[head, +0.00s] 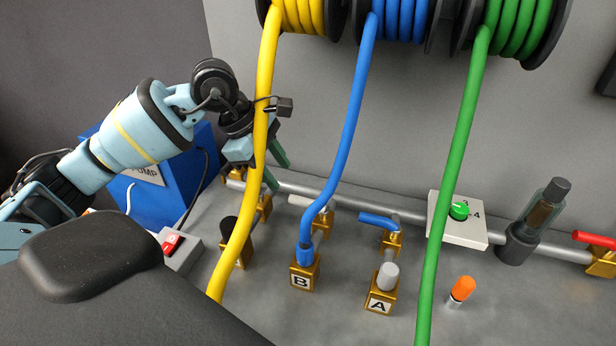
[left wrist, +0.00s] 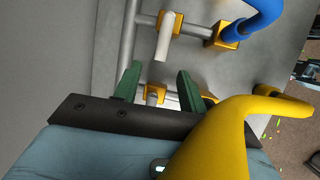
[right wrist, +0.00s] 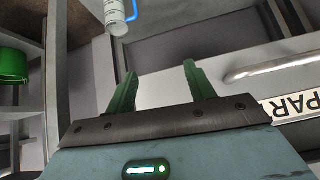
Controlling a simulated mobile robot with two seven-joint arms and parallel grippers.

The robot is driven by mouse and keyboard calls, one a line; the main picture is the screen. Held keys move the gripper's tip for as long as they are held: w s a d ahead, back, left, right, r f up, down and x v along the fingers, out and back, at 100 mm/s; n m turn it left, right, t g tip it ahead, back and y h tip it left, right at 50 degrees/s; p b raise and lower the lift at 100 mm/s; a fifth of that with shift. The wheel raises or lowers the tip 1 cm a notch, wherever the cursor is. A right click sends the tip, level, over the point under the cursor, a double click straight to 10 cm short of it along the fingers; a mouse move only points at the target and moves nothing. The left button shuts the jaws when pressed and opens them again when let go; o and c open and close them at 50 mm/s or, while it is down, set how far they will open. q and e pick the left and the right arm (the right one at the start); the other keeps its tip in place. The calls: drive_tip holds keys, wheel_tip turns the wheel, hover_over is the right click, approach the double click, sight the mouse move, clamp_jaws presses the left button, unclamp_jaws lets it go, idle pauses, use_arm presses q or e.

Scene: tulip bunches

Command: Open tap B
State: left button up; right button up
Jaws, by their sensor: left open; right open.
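Block B (head: 303,275) is brass with a B label, and the blue hose (head: 345,130) plugs into it. Behind it is a brass tap (head: 322,222) with a pale lever (head: 302,202) pointing left, across its branch pipe. In the left wrist view this lever (left wrist: 163,42) hangs above the fingers, apart from them. My left gripper (head: 275,167) is open, behind the yellow hose and left of tap B. In its wrist view the gripper (left wrist: 157,82) has another brass tap (left wrist: 154,96) showing between its fingers. My right gripper (right wrist: 160,88) is open and empty, away from the taps.
The yellow hose (head: 262,110) hangs in front of my left wrist and fills the lower right of its view. Tap A has a blue lever (head: 378,221) right of tap B. A green hose (head: 460,130), dial box (head: 445,230), blue pump (head: 150,200) and red switch (head: 172,243) stand around.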

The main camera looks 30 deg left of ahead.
sight(295, 198)
use_arm(q)
drive_tip(key=x, duration=0.7)
drive_tip(key=shift+s+d+f, duration=0.1)
drive_tip(key=shift+d+f, duration=0.1)
drive_tip(key=shift+f, duration=0.05)
use_arm(e)
drive_tip(key=shift+s+r, duration=0.15)
drive_tip(key=shift+s, duration=0.25)
use_arm(q)
clamp_jaws()
